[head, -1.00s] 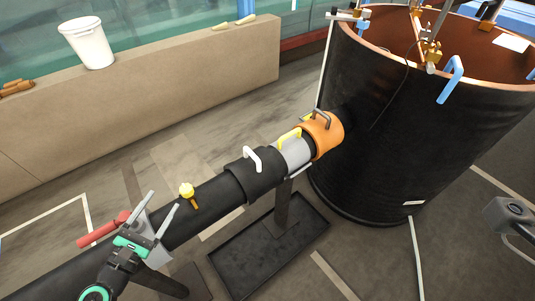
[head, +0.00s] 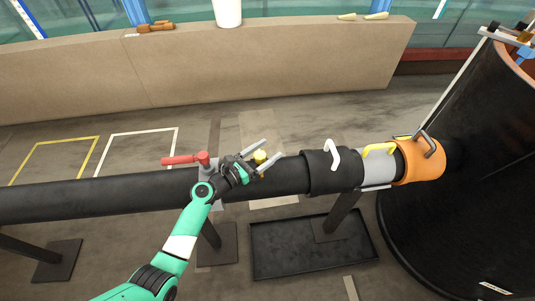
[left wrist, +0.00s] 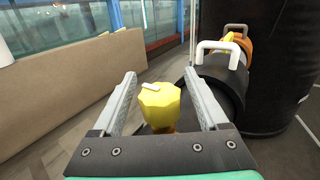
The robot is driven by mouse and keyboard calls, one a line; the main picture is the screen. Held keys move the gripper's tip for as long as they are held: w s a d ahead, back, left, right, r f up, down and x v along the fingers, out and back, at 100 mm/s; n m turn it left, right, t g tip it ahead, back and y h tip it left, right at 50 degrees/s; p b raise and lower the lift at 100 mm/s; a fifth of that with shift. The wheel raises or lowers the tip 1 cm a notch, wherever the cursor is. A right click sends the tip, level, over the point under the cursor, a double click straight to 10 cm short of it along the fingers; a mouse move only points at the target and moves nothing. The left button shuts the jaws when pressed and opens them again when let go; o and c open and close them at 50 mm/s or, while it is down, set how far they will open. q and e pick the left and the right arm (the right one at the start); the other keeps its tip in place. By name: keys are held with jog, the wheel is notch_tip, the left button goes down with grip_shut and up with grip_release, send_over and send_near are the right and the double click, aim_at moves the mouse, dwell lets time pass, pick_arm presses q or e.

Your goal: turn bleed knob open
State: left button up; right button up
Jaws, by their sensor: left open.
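The bleed knob (head: 260,157) is a small yellow knob on top of the black pipe (head: 110,194). In the left wrist view the yellow knob (left wrist: 160,105) has a faceted side and a white mark on its top. My left gripper (head: 262,158) is open, with one finger on each side of the knob. In the left wrist view the left gripper's fingers (left wrist: 160,95) stand apart, with visible gaps to the knob. My right gripper is not in view.
A red-handled lever (head: 182,159) sits on the pipe just left of the knob. A black sleeve with a white handle (head: 333,155), a yellow handle (head: 379,148) and an orange collar (head: 420,160) follow to the right. A large black tank (head: 450,220) stands at the right.

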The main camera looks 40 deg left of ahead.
pick_arm(q)
jog(key=shift+w, duration=0.2)
grip_shut()
dwell(0.3)
